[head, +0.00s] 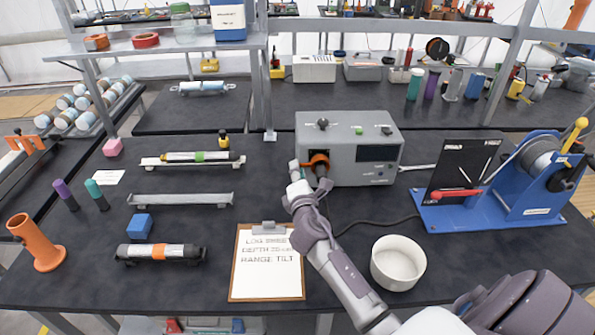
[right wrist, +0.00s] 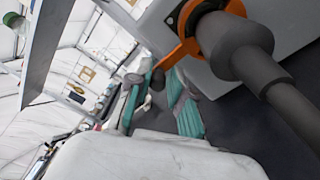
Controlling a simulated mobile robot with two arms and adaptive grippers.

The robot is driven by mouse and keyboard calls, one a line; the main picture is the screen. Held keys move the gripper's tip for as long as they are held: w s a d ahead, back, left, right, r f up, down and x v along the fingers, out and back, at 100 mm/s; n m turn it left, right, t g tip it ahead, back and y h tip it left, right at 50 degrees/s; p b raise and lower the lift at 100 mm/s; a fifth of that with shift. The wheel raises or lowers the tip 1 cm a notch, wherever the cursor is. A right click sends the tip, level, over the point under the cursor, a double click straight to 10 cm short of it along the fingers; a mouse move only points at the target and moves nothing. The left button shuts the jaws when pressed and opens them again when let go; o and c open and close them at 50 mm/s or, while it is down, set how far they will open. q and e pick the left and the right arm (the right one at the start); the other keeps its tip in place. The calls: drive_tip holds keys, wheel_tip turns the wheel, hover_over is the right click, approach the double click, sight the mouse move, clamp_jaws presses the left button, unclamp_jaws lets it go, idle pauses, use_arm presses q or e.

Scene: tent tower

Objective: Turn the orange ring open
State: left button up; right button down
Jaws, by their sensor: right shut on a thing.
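The orange ring (head: 318,158) sits on the front left of a grey box (head: 350,142). In the right wrist view the ring (right wrist: 188,25) surrounds the base of a dark grey plug (right wrist: 238,45), and an orange tab sticks out from it. My right gripper (head: 305,170) reaches up to the ring's left side. In the right wrist view its teal-padded fingers (right wrist: 158,88) close on the orange tab; the exact contact is partly hidden. The plug and its cable run out in front of the box. My left gripper is not in view.
A clipboard (head: 266,285) lies in front of the box, left of my right arm. A white bowl (head: 398,262) stands right of the arm. A blue reel stand (head: 480,215) is at the right. A black cable lies on the dark table beside the arm.

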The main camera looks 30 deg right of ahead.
drive_tip(key=shift+r+m, duration=0.3)
drive_tip(key=shift+r+m+b, duration=0.4)
drive_tip(key=shift+r+m, duration=0.05)
drive_tip(key=shift+m, duration=0.35)
drive_tip(key=m, duration=0.1)
drive_tip(key=r+m, duration=0.1)
drive_tip(key=shift+s+d+r+m+h+b, duration=0.1)
drive_tip(key=shift+d+r+m+h+b, duration=0.1)
drive_tip(key=shift+d+m+h+b, duration=0.15)
drive_tip(key=shift+s+d+r+m+h, duration=0.25)
drive_tip(key=shift+s+d+r+m, duration=0.4)
drive_tip(key=shift+m, duration=1.75)
drive_tip(key=shift+s+d+r+m+h, duration=0.3)
drive_tip(key=shift+d+r+m, duration=0.45)
drive_tip(key=shift+m, duration=1.6)
drive_tip(key=shift+s+d+r+m+h, duration=0.2)
drive_tip(key=shift+s+d+r+m, duration=0.5)
drive_tip(key=shift+m, duration=1.7)
drive_tip(key=shift+w+d+f, duration=0.15)
drive_tip(key=shift+d+f, duration=0.05)
drive_tip(key=shift+f, duration=0.1)
